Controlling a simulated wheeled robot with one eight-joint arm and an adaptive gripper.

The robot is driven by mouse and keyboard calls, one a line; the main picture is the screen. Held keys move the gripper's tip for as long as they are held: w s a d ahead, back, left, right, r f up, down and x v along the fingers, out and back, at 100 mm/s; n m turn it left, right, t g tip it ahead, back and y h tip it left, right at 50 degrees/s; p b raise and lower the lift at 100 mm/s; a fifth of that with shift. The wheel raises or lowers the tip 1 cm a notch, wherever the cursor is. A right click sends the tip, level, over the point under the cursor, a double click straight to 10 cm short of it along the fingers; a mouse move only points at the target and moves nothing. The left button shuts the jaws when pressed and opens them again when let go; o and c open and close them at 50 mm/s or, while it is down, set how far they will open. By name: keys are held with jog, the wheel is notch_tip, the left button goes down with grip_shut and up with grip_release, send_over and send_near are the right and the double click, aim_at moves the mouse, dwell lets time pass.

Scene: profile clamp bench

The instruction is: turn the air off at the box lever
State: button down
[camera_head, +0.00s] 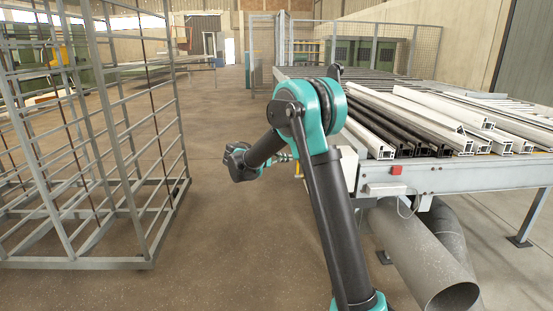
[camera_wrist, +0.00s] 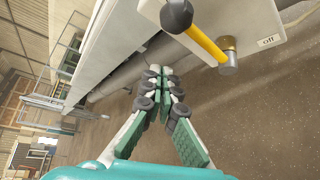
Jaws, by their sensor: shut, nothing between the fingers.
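In the wrist view a lever (camera_wrist: 203,40) with a yellow arm and a black end sticks out from a metal pivot (camera_wrist: 228,56) on a pale box (camera_wrist: 248,16). An "off" label (camera_wrist: 269,41) is on the box beside the pivot. The lever's yellow arm points away from the label, towards the upper left. My gripper (camera_wrist: 164,76) is shut and empty, its fingertips below the black end in the picture and seemingly apart from it. In the head view my arm hides the lever and most of my gripper.
In the head view a bench (camera_head: 450,177) with white and dark profiles (camera_head: 440,120) stands on the right, with large pipes (camera_head: 415,255) below. A wire cage trolley (camera_head: 85,262) stands on the left. Open floor (camera_head: 215,225) lies between them.

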jog(key=shift+s+d+r, duration=0.25)
jog(key=shift+s+r, duration=0.05)
jog(key=shift+s, duration=0.25)
jog(key=shift+s+d+r, duration=0.2)
jog(key=shift+s+r, duration=0.15)
jog(key=shift+s, duration=0.15)
jog(key=shift+s+d+r, duration=0.25)
jog(key=shift+s+r, duration=0.05)
jog(key=shift+s, duration=0.25)
